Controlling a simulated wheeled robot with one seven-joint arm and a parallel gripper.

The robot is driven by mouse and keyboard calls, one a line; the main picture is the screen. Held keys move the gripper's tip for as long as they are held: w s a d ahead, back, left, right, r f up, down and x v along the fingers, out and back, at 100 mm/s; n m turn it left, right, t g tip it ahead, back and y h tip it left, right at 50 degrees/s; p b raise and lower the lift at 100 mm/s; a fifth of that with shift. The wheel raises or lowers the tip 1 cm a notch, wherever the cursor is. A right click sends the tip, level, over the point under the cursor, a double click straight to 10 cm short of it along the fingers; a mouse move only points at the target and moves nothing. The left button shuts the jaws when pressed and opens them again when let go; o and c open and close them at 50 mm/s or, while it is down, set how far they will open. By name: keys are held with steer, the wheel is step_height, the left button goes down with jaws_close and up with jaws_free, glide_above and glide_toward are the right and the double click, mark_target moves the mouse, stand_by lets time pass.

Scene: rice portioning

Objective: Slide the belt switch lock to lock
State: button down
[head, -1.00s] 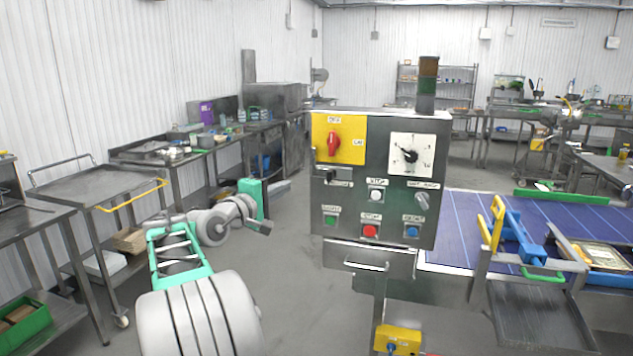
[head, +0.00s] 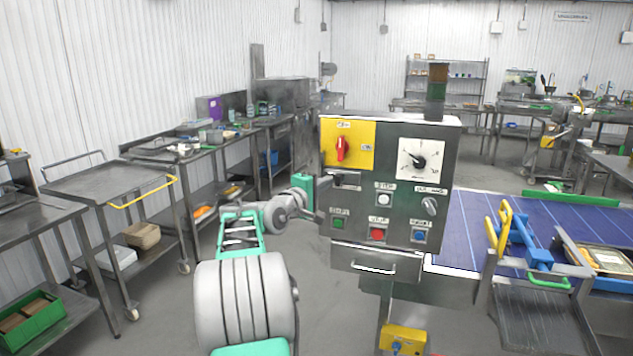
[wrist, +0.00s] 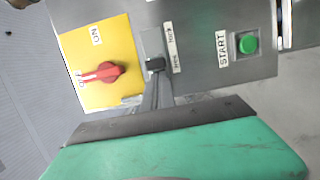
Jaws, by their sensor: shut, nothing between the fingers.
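The belt switch lock is a small dark slider (wrist: 155,64) on a grey plate on the control panel (wrist: 205,30), with a two-word label beside it. In the head view its plate (head: 346,181) sits below the yellow plate with the red rotary switch (head: 341,149). My gripper (wrist: 156,98) is shut with nothing held, its fingertips at the slider in the wrist view. Whether they touch it cannot be told. In the head view my gripper (head: 322,214) is at the panel's left edge, partly hard to make out.
The green start button (wrist: 248,44) lies right of the slider in the wrist view. A red button (head: 377,235), a blue button (head: 418,235) and a black dial (head: 418,161) share the panel. A purple conveyor belt (head: 470,225) is on the right. Floor is clear left of the panel.

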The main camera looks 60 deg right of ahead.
steer(key=s, duration=0.3)
steer(key=s+b, duration=0.1)
steer(key=shift+s+d, duration=0.15)
steer(key=shift+d, duration=0.15)
steer(key=shift+w, duration=0.55)
steer(key=b, duration=0.2)
glide_toward(340, 182)
steer(key=w+a, duration=0.2)
steer(key=w, duration=0.1)
steer(key=shift+w+a, duration=0.2)
steer(key=shift+w, duration=0.1)
steer(key=shift+r, duration=0.1)
